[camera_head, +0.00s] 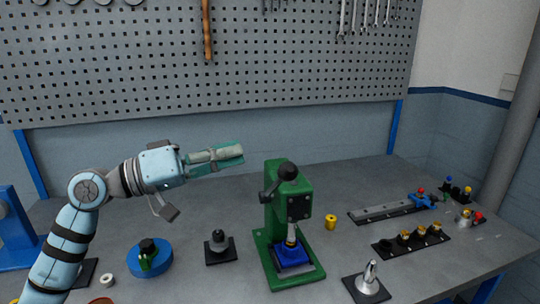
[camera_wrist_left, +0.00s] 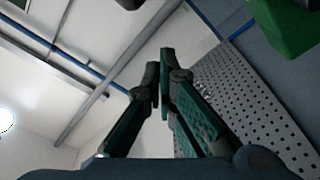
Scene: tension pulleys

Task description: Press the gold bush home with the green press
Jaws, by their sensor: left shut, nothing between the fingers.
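The green press (camera_head: 272,224) stands upright on the table, with a dark lever and knob (camera_head: 286,171) at its top. A blue block (camera_head: 293,256) sits on the press base, under the ram. A small metal part with a gold tint (camera_head: 291,238) shows between the ram and the block; I cannot tell bush from ram there. A yellow-gold cylinder (camera_head: 331,222) stands on the table just right of the press. My left gripper (camera_head: 241,152) is shut and empty, in the air left of the press top, apart from it. Its closed fingers (camera_wrist_left: 163,75) also show in the left wrist view.
A blue round fixture (camera_head: 164,260) and a black-based post (camera_head: 220,245) stand left of the press. A silver cone on a plate (camera_head: 368,280) stands in front right. A rail (camera_head: 385,210) and a strip of gold-topped parts (camera_head: 412,241) lie to the right. A pegboard (camera_head: 240,70) stands behind.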

